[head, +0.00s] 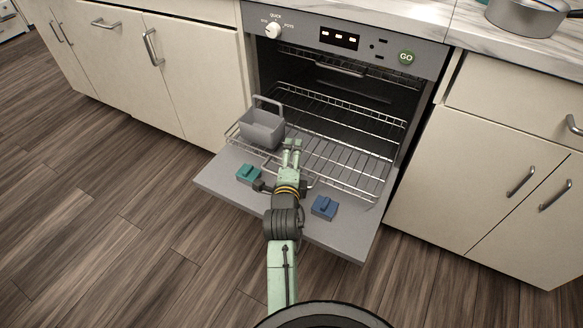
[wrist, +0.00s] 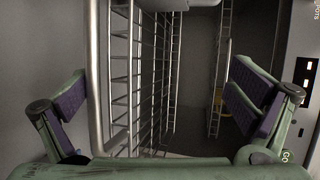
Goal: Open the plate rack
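The lower wire rack (head: 345,165) sits partly out of the dishwasher, over its lowered door. It also shows in the wrist view (wrist: 118,85), running back into the dark interior. My gripper (head: 291,146) is above the front part of this rack, right of a grey basket. In the wrist view my gripper (wrist: 158,100) is open, with its two fingers wide apart and nothing clamped between them. A metal bar (wrist: 95,75) of the rack stands just inside the left finger; I cannot tell whether they touch. An upper rack (head: 325,108) is inside the machine.
The grey basket (head: 262,128) stands on the lower rack's left front. The lowered door (head: 345,238) carries a teal piece (head: 248,174) and a blue piece (head: 324,207). Closed cabinets flank the machine. The wooden floor (head: 130,240) is clear at left.

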